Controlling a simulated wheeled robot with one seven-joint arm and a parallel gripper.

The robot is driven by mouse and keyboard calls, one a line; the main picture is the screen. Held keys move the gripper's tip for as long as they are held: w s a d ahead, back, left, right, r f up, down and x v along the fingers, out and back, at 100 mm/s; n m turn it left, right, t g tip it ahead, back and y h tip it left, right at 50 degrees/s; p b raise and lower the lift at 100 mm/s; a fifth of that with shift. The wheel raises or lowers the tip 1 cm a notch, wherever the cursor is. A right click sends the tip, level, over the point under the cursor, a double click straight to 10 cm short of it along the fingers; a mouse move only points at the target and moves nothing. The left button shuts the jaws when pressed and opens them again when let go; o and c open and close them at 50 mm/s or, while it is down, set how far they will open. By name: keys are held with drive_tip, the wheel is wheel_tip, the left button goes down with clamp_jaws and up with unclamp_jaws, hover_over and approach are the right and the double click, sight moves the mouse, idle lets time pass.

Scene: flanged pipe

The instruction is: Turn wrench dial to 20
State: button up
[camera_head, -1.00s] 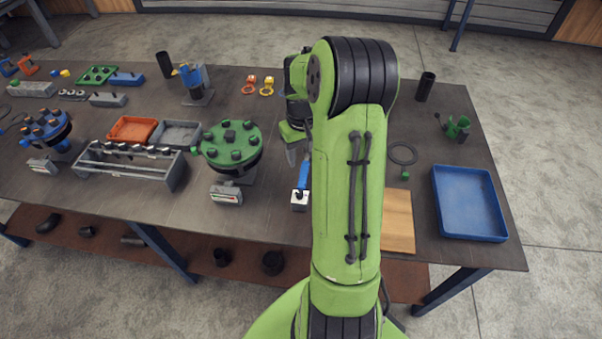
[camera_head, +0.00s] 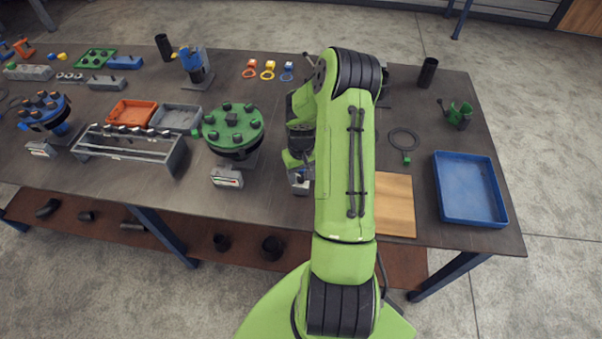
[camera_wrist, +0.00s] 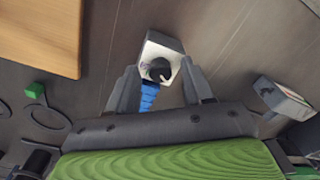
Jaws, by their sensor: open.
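The wrench has a pale square head with a round black dial (camera_wrist: 159,69) and a ribbed blue handle (camera_wrist: 148,97). In the wrist view the dial faces the camera, but its marks are too small to read. My gripper (camera_wrist: 161,72) is open, with one finger on each side of the wrench near the head. I cannot tell whether either finger touches it. In the head view, only part of the wrench head (camera_head: 300,186) shows below my gripper (camera_head: 298,164). My arm and gripper hide the handle there.
A wooden board (camera_head: 394,205) and a blue tray (camera_head: 470,188) lie to the right of the arm. A green flange with bolts (camera_head: 232,127) stands to the left, with a small gauge box (camera_head: 227,177) in front. Bare table surrounds the wrench head.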

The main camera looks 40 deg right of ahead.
drive_tip(key=shift+c, duration=0.5)
clamp_jaws()
drive_tip(key=shift+m, duration=0.4)
drive_tip(key=m+b, duration=0.1)
drive_tip(key=m, duration=0.1)
drive_tip(key=shift+m, duration=0.3)
drive_tip(key=shift+m+b, duration=0.9)
drive_tip(key=shift+m, duration=1.3)
